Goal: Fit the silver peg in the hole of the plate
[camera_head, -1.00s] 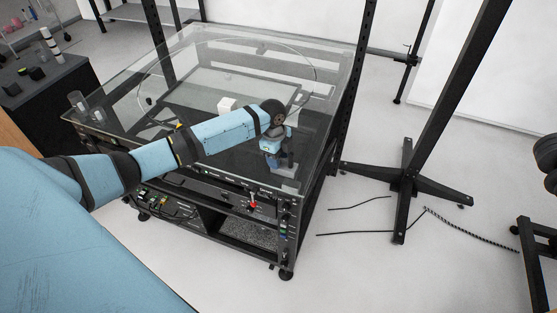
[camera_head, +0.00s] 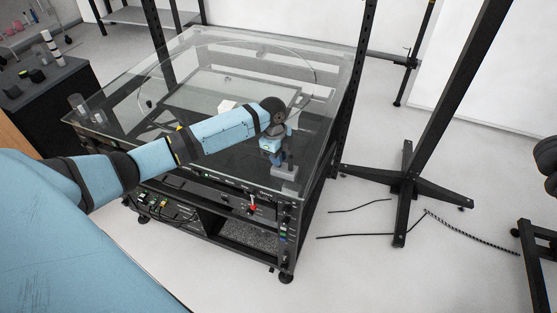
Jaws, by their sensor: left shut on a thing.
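My left arm reaches in from the left over a glass-topped table. My left gripper (camera_head: 280,160) points down near the table's front right corner. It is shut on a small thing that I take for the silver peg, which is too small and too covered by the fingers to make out. A small grey plate (camera_head: 285,174) lies on the glass just below the fingers. Its hole cannot be made out, nor whether the peg is in it or above it. My right gripper is not in view.
The glass right of the gripper is clear.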

